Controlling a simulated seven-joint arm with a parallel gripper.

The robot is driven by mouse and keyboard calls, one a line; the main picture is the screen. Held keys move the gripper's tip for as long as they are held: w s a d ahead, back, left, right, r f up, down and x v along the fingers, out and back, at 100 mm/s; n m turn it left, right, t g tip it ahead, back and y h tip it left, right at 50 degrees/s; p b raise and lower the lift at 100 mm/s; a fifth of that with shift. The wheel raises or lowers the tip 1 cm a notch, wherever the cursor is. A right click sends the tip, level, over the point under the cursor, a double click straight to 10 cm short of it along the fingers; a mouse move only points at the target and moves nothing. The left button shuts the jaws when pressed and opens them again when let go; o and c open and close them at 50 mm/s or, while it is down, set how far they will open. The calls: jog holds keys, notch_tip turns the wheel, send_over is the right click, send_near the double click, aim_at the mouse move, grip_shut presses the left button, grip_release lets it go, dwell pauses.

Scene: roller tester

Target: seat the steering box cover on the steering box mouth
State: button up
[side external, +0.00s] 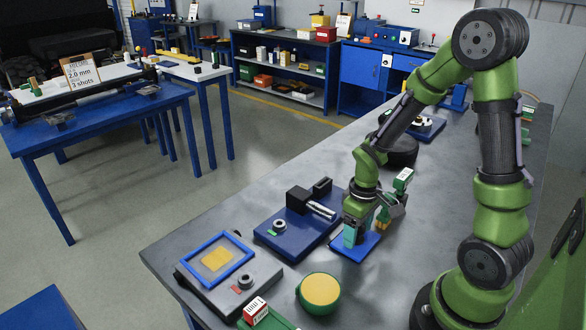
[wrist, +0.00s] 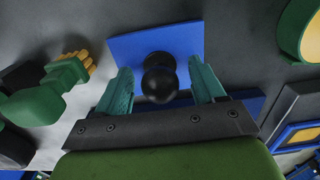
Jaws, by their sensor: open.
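A blue flat plate with a round black knob, which looks like the steering box cover, lies on the grey bench (side external: 366,248); it also shows in the wrist view (wrist: 125,45). My gripper (side external: 353,236) is low over it, with teal fingers. In the wrist view my gripper (wrist: 162,82) is open, one finger on each side of the black knob (wrist: 160,77), with gaps on both sides. A grey box with a blue-rimmed rectangular opening and a yellow area inside, likely the steering box (side external: 262,273), stands at the front left. Its rim partly shows in the wrist view (wrist: 296,133).
A blue fixture with black blocks (side external: 290,240) stands between the plate and the grey box. A green round container with a yellow top (side external: 320,291) is in front. A green piece with yellow prongs (wrist: 62,82) is left of the plate in the wrist view.

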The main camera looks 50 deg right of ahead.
jog(key=shift+c, duration=0.5)
jog(key=c, duration=1.1)
notch_tip(320, 180, up, 10)
jog(key=shift+r, duration=0.1)
jog(key=o, duration=0.6)
grip_shut()
jog(key=shift+a, duration=0.1)
